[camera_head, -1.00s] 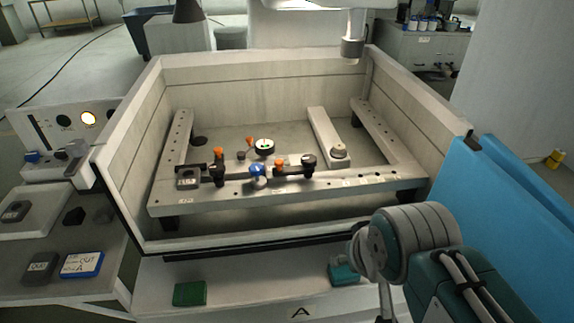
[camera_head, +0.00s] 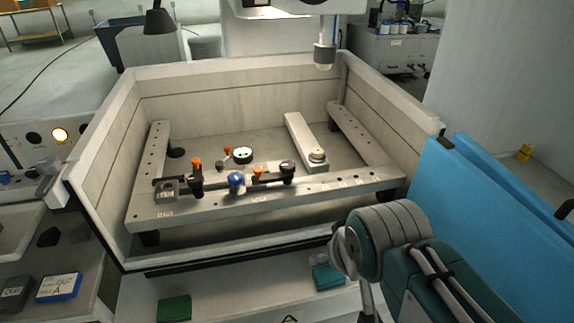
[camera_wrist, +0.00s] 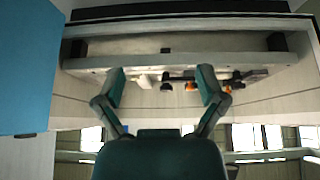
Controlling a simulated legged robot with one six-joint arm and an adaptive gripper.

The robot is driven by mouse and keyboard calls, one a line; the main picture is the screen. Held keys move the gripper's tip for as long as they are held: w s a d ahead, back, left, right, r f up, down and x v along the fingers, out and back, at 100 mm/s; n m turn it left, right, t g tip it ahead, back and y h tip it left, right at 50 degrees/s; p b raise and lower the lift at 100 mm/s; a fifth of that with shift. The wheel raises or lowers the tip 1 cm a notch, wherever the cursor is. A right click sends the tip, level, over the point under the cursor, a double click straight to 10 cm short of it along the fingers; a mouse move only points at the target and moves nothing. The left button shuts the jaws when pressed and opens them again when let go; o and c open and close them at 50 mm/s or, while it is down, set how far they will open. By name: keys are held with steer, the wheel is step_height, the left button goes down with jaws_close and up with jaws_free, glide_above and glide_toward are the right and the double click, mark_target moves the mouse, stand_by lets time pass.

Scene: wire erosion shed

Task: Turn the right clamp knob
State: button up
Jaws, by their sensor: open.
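The right clamp (camera_head: 287,168), with a dark round top, stands on the work-holding bar in the tank, an orange knob (camera_head: 257,172) beside it. The left clamp (camera_head: 196,187) is dark with an orange knob above it. A blue-topped piece (camera_head: 237,182) sits between the clamps. In the wrist view, which looks upside down, small orange knobs (camera_wrist: 190,87) show near one finger. My gripper (camera_wrist: 162,85) is open, its two teal fingers apart with nothing held. It stays short of the clamps; in the head view my arm is at the lower right and the fingertips are hidden.
The pale tank walls (camera_head: 100,150) surround the bars, with a front lip between my arm and the clamps. A machine head (camera_head: 325,55) hangs above the back right. A blue panel (camera_head: 490,210) stands to the right. Green blocks (camera_head: 174,308) lie on the front ledge.

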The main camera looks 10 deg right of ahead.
steer(key=w+d+t+h, duration=0.1)
steer(key=w+d+t, duration=0.2)
steer(key=w, duration=0.5)
steer(key=w+d+t+h, duration=0.15)
steer(key=w+d, duration=0.25)
steer(key=w, duration=0.4)
steer(key=n+t+y, duration=0.5)
steer(key=t+y, duration=0.1)
steer(key=y, duration=0.5)
glide_toward(293, 171)
steer(key=w, duration=0.1)
steer(key=shift+g, duration=0.25)
steer(key=x, duration=1.1)
steer(key=shift+w+a+r, duration=0.15)
steer(key=shift+a, duration=0.1)
steer(key=c, duration=1.2)
